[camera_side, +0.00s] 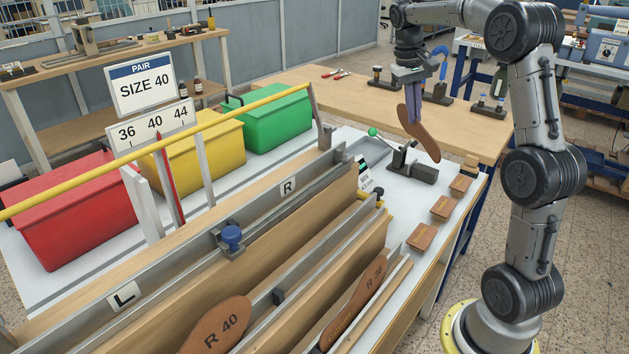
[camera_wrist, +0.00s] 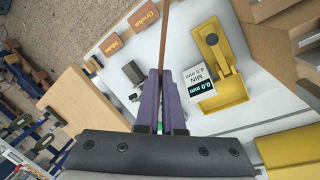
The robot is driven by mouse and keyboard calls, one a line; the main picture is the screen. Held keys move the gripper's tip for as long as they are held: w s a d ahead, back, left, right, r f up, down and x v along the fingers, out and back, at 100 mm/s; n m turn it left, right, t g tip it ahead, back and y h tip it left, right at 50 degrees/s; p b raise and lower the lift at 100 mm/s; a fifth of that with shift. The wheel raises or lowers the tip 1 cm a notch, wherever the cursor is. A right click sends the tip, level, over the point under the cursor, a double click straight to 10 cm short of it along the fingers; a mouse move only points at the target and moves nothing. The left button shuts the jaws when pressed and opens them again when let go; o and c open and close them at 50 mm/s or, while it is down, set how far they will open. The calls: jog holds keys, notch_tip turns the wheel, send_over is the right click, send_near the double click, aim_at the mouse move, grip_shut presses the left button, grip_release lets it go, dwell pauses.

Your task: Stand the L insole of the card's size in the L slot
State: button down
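My gripper (camera_side: 411,108) is shut on a brown insole (camera_side: 424,138), which hangs tilted in the air at the far end of the bench, above a green-knobbed clamp. In the wrist view the insole (camera_wrist: 164,35) shows edge-on as a thin strip between the purple fingers (camera_wrist: 163,88); its marking cannot be read. The card (camera_side: 140,88) reads "PAIR SIZE 40". An L label (camera_side: 124,296) marks the near part of the long rack and an R label (camera_side: 288,186) the far part.
A red pointer stands near the 40 on the scale (camera_side: 153,125). Red (camera_side: 75,215), yellow (camera_side: 197,150) and green (camera_side: 270,122) bins stand behind a yellow rail. A yellow gauge (camera_wrist: 222,75) reads 0.0 mm. Small brown blocks (camera_side: 422,236) line the bench's right edge.

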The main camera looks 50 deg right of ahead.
jog(key=shift+r, duration=0.15)
jog(key=s+d+v, duration=0.1)
jog(key=v, duration=0.4)
jog(key=w+a+m+y, duration=0.1)
jog(key=w+a+m, duration=0.1)
jog(key=a, duration=0.6)
jog(key=w+a+m, duration=0.2)
jog(key=a, duration=0.7)
jog(key=s+a+m+y, duration=0.1)
jog(key=s+a+m, duration=0.2)
jog(key=a, duration=0.6)
jog(key=s+a+m, duration=0.2)
jog(key=a+m, duration=0.1)
jog(key=a, duration=0.6)
jog(key=shift+t, duration=0.5)
notch_tip(320, 180, down, 5)
jog(key=shift+f, duration=4.65)
